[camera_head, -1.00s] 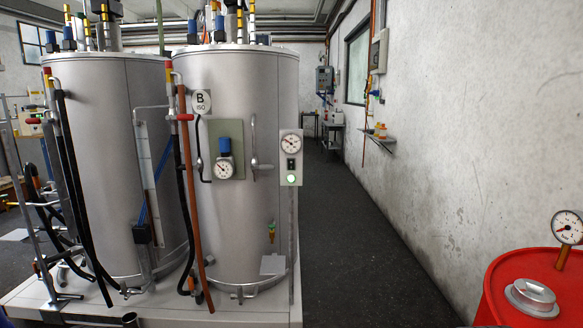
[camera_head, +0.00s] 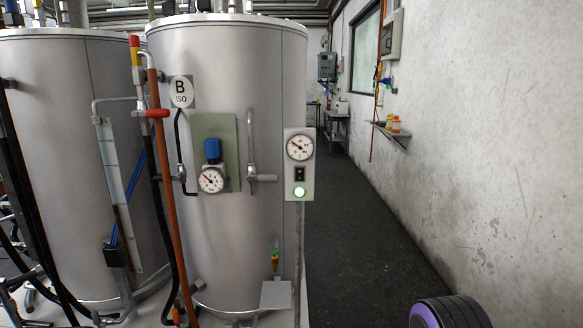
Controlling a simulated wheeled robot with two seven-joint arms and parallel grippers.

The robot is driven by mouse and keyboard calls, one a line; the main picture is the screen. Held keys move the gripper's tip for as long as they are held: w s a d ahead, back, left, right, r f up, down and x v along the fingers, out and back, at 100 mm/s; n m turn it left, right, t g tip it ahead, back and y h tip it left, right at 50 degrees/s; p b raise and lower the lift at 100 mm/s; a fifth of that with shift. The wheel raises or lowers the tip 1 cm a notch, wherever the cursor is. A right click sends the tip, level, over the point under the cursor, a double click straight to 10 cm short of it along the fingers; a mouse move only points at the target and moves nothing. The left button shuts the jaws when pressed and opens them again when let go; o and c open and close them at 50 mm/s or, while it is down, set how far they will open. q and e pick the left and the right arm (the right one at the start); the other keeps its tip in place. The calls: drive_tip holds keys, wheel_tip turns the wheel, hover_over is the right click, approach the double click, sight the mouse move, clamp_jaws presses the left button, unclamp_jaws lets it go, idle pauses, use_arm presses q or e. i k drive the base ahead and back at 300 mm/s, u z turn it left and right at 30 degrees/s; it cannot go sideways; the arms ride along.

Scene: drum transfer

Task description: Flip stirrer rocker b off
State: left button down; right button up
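The stirrer rocker (camera_head: 299,174) is a small black switch on a grey control box (camera_head: 307,198) at the front right of tank B (camera_head: 222,92). A round gauge (camera_head: 299,147) sits above the rocker, and a lit green lamp (camera_head: 299,191) sits below it. The rocker is too small to tell which side is pressed. Tank B carries a round "B ISO" label. Neither of my grippers shows. A dark rounded part with a purple ring at the bottom right looks like a link of my own arm.
A second tank (camera_head: 70,150) stands left of tank B, with hoses and pipes between them. A regulator with a gauge (camera_head: 211,180) and a valve handle (camera_head: 252,177) are left of the box. Dark floor (camera_head: 372,235) is clear to the right, up to the wall.

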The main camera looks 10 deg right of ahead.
sight(300, 171)
drive_tip(key=z, duration=0.35)
drive_tip(key=i, duration=1.2)
drive_tip(key=z, duration=0.4)
